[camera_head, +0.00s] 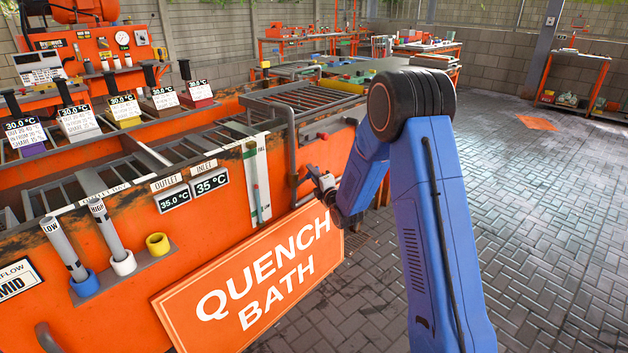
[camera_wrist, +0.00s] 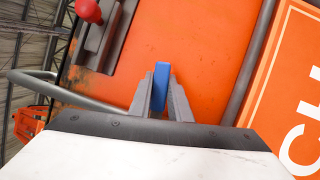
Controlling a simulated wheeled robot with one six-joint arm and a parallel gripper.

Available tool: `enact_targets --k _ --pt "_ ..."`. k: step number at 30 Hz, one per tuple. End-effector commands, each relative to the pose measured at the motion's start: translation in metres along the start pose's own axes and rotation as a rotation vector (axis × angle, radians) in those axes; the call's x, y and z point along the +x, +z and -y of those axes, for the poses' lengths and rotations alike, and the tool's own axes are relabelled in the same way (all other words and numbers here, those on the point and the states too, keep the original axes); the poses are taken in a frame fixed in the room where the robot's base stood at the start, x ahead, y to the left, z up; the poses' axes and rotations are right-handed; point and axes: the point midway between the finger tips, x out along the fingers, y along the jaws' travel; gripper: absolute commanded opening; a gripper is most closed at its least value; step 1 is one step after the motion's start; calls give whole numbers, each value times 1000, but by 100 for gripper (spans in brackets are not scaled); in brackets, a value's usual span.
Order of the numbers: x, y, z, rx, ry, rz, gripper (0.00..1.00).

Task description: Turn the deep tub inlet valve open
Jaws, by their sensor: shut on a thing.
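In the wrist view, my gripper (camera_wrist: 162,80) is shut on a small blue handle (camera_wrist: 161,84) in front of the orange tank wall. The handle stands upright in the picture between the two grey fingers. No label shows beside it, so I cannot confirm which valve it is. In the head view, my gripper (camera_head: 322,182) is at the right end of the orange quench bath (camera_head: 225,160), beside a grey pipe.
A red knob (camera_wrist: 88,10) on a grey plate and a curved grey pipe (camera_wrist: 62,91) are near the gripper. The orange QUENCH BATH sign (camera_head: 262,285) hangs just below. Displays (camera_head: 211,183) read 35 °C. Paved floor (camera_head: 550,230) is clear to the right.

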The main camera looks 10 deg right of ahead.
Motion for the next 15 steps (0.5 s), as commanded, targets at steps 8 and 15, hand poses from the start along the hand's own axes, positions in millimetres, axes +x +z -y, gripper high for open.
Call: enact_targets --k 8,15 --pt "8 0 -15 -235 96 0 0" --pt "6 -5 -30 -441 182 0 0"
